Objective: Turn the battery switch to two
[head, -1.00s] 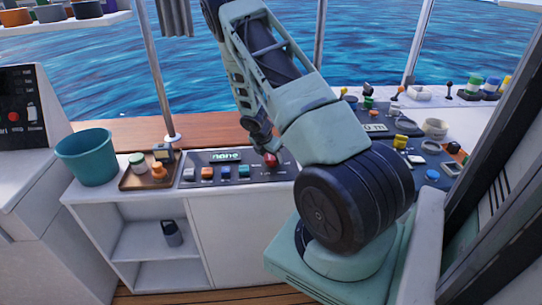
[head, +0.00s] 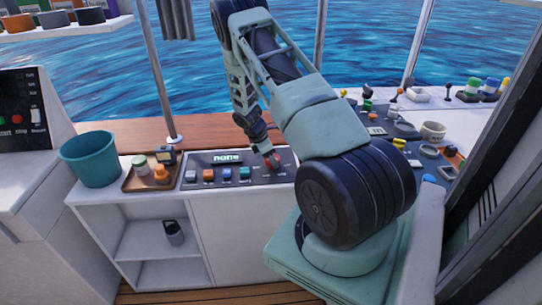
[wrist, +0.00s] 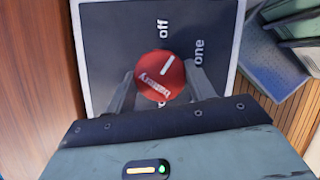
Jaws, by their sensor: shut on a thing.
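The red battery switch (wrist: 160,75) is a round knob on a dark panel with a white frame, in the middle of the wrist view. Its white mark points up and right, between the printed words "off" (wrist: 162,28) and "one" (wrist: 200,52). Lettering below the knob is mostly hidden. My gripper (wrist: 161,87) has one finger on each side of the knob and is shut on it. In the head view my gripper (head: 268,150) reaches down to the red knob (head: 274,163) at the right of the console. The console display (head: 227,158) reads "none".
Several coloured buttons (head: 226,173) sit left of the knob on the console. A brown tray (head: 135,187) with small items and a teal bucket (head: 89,158) stand farther left. Another control panel (head: 378,132) with knobs and levers lies to the right.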

